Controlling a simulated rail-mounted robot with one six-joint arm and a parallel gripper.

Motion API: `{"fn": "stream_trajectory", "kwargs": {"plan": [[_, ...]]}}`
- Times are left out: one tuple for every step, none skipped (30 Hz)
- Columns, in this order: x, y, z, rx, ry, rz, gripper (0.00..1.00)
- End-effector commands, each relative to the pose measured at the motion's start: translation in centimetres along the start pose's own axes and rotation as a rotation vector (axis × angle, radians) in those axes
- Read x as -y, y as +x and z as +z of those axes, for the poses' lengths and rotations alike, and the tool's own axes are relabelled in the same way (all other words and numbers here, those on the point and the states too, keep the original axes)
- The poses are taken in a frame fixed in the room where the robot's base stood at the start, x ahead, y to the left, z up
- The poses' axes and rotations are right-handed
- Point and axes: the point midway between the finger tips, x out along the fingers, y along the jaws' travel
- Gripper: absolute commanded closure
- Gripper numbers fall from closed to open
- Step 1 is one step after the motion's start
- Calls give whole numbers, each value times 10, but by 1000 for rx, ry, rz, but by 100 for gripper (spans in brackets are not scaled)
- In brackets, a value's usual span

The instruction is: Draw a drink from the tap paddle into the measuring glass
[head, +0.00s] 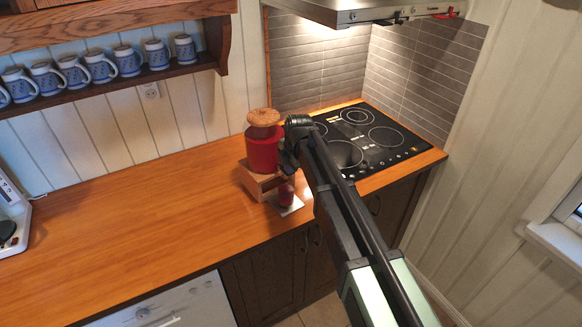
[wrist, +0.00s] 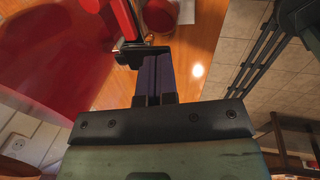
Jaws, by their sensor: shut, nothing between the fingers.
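A red drink dispenser (head: 262,153) with a cork-like lid (head: 263,117) sits on a wooden stand (head: 258,182) on the counter. A small dark red measuring glass (head: 286,193) stands on a pale square plate (head: 291,207) at the stand's front right. My gripper (head: 288,165) is at the dispenser's front right, above the glass. In the wrist view my gripper (wrist: 154,62) has its fingers together, with nothing between them. Its tips are close to the dark and metallic tap (wrist: 128,45); contact is unclear. The glass (wrist: 160,14) shows beyond them. The glass's contents cannot be made out.
A black cooktop (head: 372,135) lies right of the dispenser, behind my arm. Several blue patterned mugs (head: 102,64) stand on a wall shelf at upper left. The wooden counter (head: 130,210) is clear to the left of the stand.

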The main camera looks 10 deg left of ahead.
Motion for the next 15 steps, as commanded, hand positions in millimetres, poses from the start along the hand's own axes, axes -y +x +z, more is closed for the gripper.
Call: {"fn": "stream_trajectory", "kwargs": {"plan": [[0,0,0,0,0,0,100],[0,0,0,0,0,0,100],[0,0,0,0,0,0,100],[0,0,0,0,0,0,100],[0,-1,0,0,0,0,100],[-1,-3,0,0,0,0,100],[-1,-5,0,0,0,0,100],[-2,-8,0,0,0,0,100],[-3,-13,0,0,0,0,100],[-4,-18,0,0,1,0,100],[-5,-23,1,0,1,0,100],[-6,-31,1,0,1,0,100],[-8,-38,1,0,1,0,100],[-9,-45,1,0,2,0,100],[-12,-55,2,0,2,0,100]]}}
